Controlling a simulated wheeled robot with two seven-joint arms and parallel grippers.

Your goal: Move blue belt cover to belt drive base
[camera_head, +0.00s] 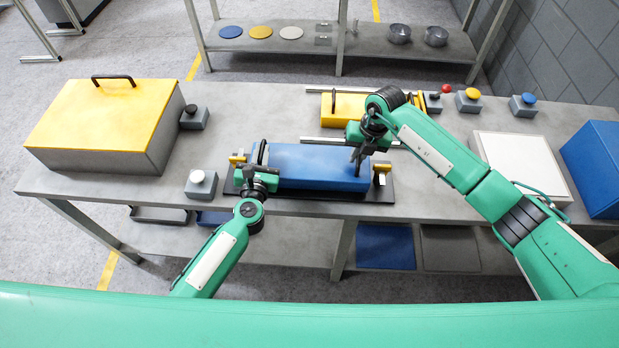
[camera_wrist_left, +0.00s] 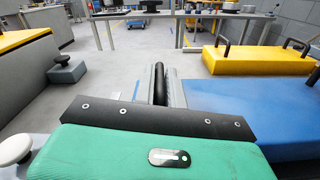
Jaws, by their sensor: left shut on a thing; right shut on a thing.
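The blue belt cover (camera_head: 315,160) is a long box, level, over the belt drive base (camera_head: 378,197), a dark plate with small yellow brackets at both ends. I cannot tell whether the cover rests fully on it. My left gripper (camera_head: 261,161) is shut on the cover's black handle at its left end. In the left wrist view the left gripper (camera_wrist_left: 160,88) has the dark handle between its fingers, with the blue belt cover (camera_wrist_left: 255,112) to the right. My right gripper (camera_head: 357,158) is shut at the cover's right end; the handle there is mostly hidden.
A yellow-topped grey box (camera_head: 105,115) stands at the table's left. A yellow cover (camera_head: 345,106) lies behind the blue one. A white-topped button box (camera_head: 201,184) is close left of the base. A white panel (camera_head: 522,165) and blue box (camera_head: 597,165) are at right.

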